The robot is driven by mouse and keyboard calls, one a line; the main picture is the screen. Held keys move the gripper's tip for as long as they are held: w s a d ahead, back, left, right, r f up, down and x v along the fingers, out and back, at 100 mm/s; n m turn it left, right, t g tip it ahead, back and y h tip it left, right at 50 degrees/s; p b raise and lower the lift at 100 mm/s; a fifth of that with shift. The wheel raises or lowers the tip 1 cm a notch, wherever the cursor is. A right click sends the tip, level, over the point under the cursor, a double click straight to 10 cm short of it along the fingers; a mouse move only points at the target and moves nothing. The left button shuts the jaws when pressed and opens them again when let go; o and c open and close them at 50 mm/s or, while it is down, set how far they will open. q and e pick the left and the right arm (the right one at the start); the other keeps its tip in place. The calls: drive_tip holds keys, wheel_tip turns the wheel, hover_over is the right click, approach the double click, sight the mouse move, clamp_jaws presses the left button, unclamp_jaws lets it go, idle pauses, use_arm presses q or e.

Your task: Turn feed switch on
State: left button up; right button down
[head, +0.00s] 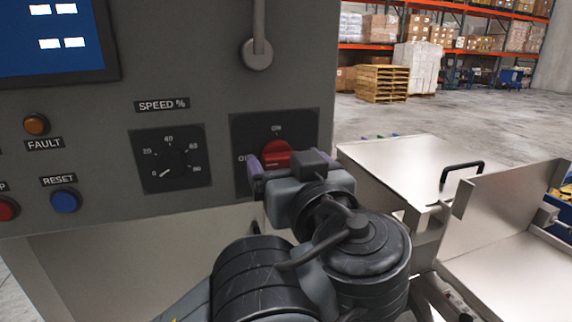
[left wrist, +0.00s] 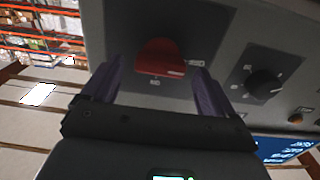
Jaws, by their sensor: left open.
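The feed switch is a red rotary knob (head: 276,152) on a dark plate at the lower right of the grey control panel (head: 225,75), with "ON" printed above it. A second label at its left is partly covered. My left gripper (head: 278,168) is at the knob with its purple fingers open. In the left wrist view the red knob (left wrist: 160,58) lies between the two spread finger pads (left wrist: 155,88), near their tips. I cannot tell whether the fingers touch it. My right gripper is not in view.
A speed dial (head: 170,158) sits left of the switch. Farther left are an amber fault lamp (head: 36,124), a blue reset button (head: 65,201) and a screen (head: 55,40). A lever (head: 258,50) hangs above. Metal covers (head: 400,165) stand at the right.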

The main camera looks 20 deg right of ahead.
use_arm(q)
drive_tip(key=shift+w, duration=0.15)
drive_tip(key=c, duration=1.1)
drive_tip(key=shift+o, duration=0.2)
drive_tip(key=shift+m, duration=0.3)
drive_tip(key=m, duration=0.2)
drive_tip(key=shift+m+b, duration=0.35)
drive_tip(key=shift+m, duration=0.05)
drive_tip(key=m, duration=0.4)
drive_tip(key=shift+d+m, duration=0.15)
drive_tip(key=shift+m, duration=0.15)
drive_tip(key=m+p, duration=0.1)
drive_tip(key=m, duration=0.3)
drive_tip(key=m+p, duration=0.1)
drive_tip(key=m, duration=0.5)
drive_tip(key=shift+f+p, duration=0.15)
drive_tip(key=shift+p, duration=0.25)
drive_tip(key=shift+d, duration=0.1)
